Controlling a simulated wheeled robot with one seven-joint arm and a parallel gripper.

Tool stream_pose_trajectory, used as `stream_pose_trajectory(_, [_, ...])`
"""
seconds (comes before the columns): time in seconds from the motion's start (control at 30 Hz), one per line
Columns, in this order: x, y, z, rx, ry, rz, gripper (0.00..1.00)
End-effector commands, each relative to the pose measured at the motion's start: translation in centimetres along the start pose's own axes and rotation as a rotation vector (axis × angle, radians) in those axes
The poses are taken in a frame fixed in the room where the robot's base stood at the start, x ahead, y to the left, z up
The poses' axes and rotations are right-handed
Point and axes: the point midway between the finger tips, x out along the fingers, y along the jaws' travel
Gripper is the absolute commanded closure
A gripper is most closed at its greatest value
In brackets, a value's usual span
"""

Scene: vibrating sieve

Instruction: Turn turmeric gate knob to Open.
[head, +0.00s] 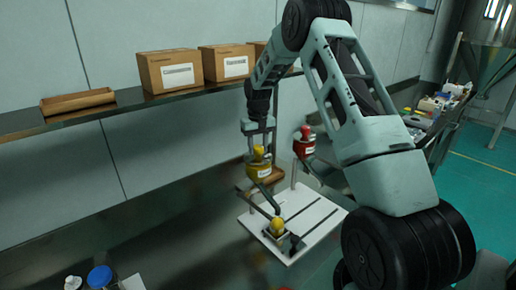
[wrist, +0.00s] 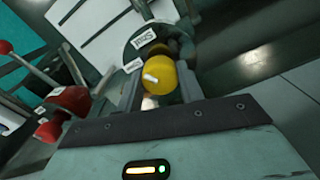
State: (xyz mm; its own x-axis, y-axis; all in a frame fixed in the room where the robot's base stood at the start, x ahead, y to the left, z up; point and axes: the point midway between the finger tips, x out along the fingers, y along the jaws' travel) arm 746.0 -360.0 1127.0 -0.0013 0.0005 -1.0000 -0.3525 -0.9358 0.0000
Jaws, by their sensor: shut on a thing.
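The yellow turmeric knob (wrist: 160,80) has a short white mark on its face. It sits between the two fingers of my gripper (wrist: 159,88) in the wrist view, with a finger against each side. Behind it is a round dark plate with small white labels (wrist: 143,38); I cannot read them surely. In the head view the knob (head: 258,152) tops a yellow labelled hopper (head: 262,171), and my gripper (head: 257,147) reaches down onto it from above. The fingers partly hide the knob there.
A red hopper with a red knob (head: 304,147) stands close on the right. Below is a white board (head: 312,222) with dark slots and a yellow ball-shaped part (head: 277,226). Cardboard boxes (head: 170,70) and a wooden tray (head: 78,101) sit on the shelf. The counter's left is mostly clear.

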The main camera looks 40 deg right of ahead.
Motion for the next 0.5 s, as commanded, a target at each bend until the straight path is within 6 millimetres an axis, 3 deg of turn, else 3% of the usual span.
stream_pose_trajectory(0.5, [-0.12,0.01,-0.1,-0.491,0.004,0.0,0.85])
